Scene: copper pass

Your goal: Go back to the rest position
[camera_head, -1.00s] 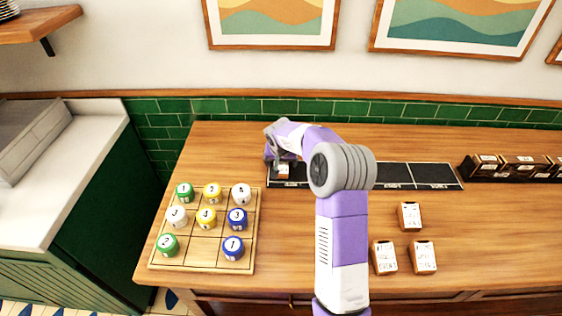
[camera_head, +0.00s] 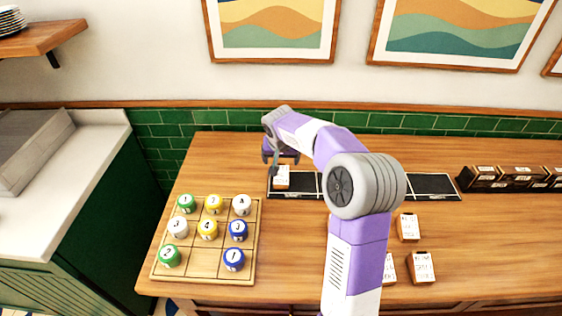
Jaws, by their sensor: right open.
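My right gripper (camera_head: 272,166) is open at the left end of a black labelled strip (camera_head: 432,186) on the wooden counter. A white-faced card block (camera_head: 282,177) stands on the strip's left end, just below and beside the gripper. I cannot tell whether a finger touches it. My right arm rises from the bottom of the view and hides the middle of the strip. My left gripper is not in view.
A wooden grid board (camera_head: 204,263) with numbered green, yellow, white and blue pieces lies at left. Card blocks (camera_head: 408,227) and (camera_head: 422,267) lie at right, another partly behind my arm. A dark rack (camera_head: 484,178) stands at far right.

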